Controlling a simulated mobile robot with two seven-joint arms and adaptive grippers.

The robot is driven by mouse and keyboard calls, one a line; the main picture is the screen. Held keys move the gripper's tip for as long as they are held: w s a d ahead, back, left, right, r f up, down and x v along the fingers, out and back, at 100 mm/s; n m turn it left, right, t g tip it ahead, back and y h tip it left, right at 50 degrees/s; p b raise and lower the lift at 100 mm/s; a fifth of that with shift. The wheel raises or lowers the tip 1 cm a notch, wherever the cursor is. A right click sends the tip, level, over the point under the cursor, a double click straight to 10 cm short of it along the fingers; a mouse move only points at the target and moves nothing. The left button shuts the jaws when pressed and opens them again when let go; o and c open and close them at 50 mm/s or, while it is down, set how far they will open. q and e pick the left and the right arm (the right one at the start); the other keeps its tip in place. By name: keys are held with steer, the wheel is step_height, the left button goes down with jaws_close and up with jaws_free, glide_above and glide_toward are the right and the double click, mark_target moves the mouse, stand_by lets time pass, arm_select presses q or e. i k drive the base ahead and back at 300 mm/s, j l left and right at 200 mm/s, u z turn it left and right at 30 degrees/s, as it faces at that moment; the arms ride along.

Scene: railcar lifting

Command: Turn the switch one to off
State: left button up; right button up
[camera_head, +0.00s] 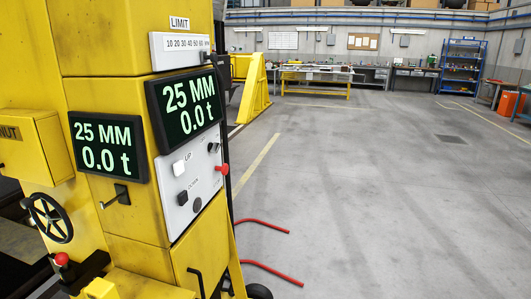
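A yellow lifting jack (105,45) stands at the left. Its grey control panel (203,185) carries a white button (179,168) by the label UP, a black button (182,197) by a label that seems to read DOWN, a round black knob (197,205), a red knob (222,169) and a small dark knob (212,147). A black lever switch (116,195) sits on the left face, below a display. No label reading switch one is legible, so I cannot tell which control it is. Neither of my grippers is in view.
Two displays (187,104) (105,147) read 25 MM and 0.0 t. A black handwheel (50,217) and a red-topped knob (62,259) are at lower left. Red bars (263,225) lie low beside the jack. The grey floor (380,200) to the right is clear.

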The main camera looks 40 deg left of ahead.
mark_target(214, 147)
steer(key=i+l+u, duration=0.45)
steer(key=i, duration=0.35)
steer(key=i+l+u, duration=0.45)
steer(key=i+l, duration=0.2)
steer(key=i, duration=0.05)
